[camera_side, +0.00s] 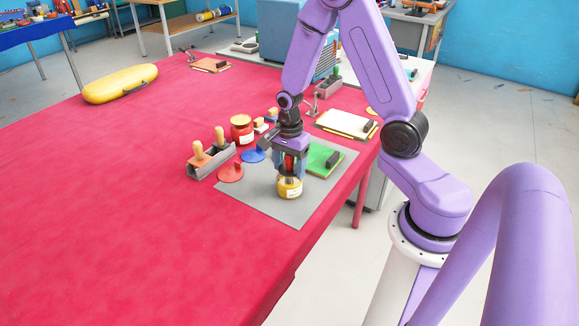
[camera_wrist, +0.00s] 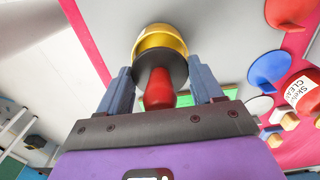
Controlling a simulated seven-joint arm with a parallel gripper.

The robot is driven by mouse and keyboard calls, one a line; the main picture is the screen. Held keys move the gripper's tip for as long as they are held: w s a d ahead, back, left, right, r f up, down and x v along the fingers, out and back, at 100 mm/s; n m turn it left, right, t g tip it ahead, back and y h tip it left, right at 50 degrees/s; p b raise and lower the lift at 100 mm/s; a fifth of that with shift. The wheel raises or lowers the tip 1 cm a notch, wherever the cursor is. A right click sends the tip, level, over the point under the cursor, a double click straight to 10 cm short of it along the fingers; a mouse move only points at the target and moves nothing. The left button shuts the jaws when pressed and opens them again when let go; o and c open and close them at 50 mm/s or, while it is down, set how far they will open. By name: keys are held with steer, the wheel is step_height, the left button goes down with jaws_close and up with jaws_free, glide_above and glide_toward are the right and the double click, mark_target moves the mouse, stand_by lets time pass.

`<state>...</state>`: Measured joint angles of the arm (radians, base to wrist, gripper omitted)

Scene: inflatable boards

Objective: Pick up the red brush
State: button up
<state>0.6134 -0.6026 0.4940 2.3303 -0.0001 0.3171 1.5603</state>
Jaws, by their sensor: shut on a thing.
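The red brush shows in the wrist view as a red handle (camera_wrist: 159,90) with a dark round collar (camera_wrist: 172,66). Its red part (camera_side: 288,164) also shows in the side view, between my fingers. My gripper (camera_side: 290,171) points down and is shut on the brush; its two fingers flank the handle in the wrist view (camera_wrist: 162,88). A yellow jar (camera_side: 290,188) is directly under the brush, above or on the grey mat (camera_side: 258,194).
A green board (camera_side: 322,160) with a dark block lies right of my gripper. A blue disc (camera_side: 253,156), red disc (camera_side: 231,172), red jar (camera_side: 241,132) and wooden-handled tools in a rack (camera_side: 211,158) are to the left. The red table (camera_side: 130,190) is clear at front left.

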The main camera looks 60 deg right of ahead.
steer(key=shift+r, duration=0.1)
steer(key=shift+r, duration=0.45)
steer(key=r, duration=0.1)
steer(key=s+r, duration=0.1)
steer(key=r, duration=0.1)
steer(key=s+r, duration=0.1)
steer(key=r, duration=0.1)
steer(key=shift+s+a, duration=0.2)
steer(key=shift+a, duration=0.05)
steer(key=s+a+r, duration=0.2)
steer(key=s+r, duration=0.4)
steer(key=s, duration=0.5)
steer(key=shift+s+a+r, duration=0.15)
steer(key=shift+a+r, duration=0.05)
steer(key=shift+r, duration=0.2)
steer(key=o, duration=0.4)
steer(key=c, duration=0.3)
